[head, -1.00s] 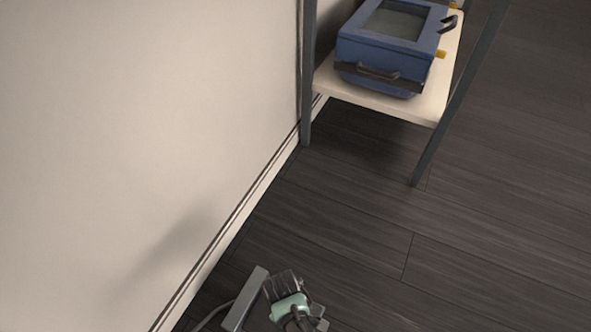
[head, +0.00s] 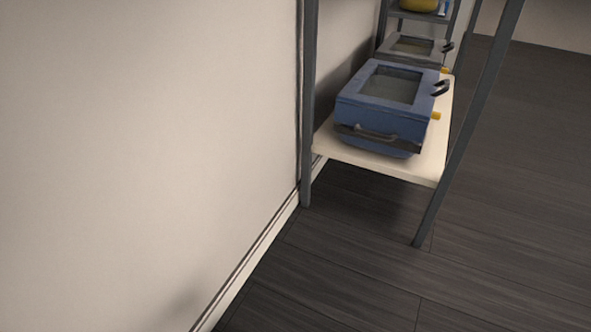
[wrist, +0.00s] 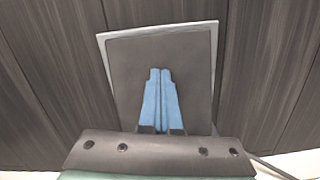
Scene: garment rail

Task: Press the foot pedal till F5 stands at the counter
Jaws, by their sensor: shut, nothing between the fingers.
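In the wrist view, the foot pedal (wrist: 195,65) is a dark grey plate with a pale rim, lying on the floor. My gripper (wrist: 160,72) is in front of it, its two blue fingers together with nothing between them. The fingertips appear over the middle of the plate; I cannot tell whether they touch it. The head view shows neither the pedal nor my gripper. The counter and F5 are in neither view.
A shelf unit (head: 435,218) with dark legs stands by the pale wall (head: 140,150). A blue case (head: 375,118) sits on its pale board, with a grey case (head: 410,46) behind. Dark plank floor (head: 520,200) is open at the right. A cable (wrist: 272,166) runs beside the pedal.

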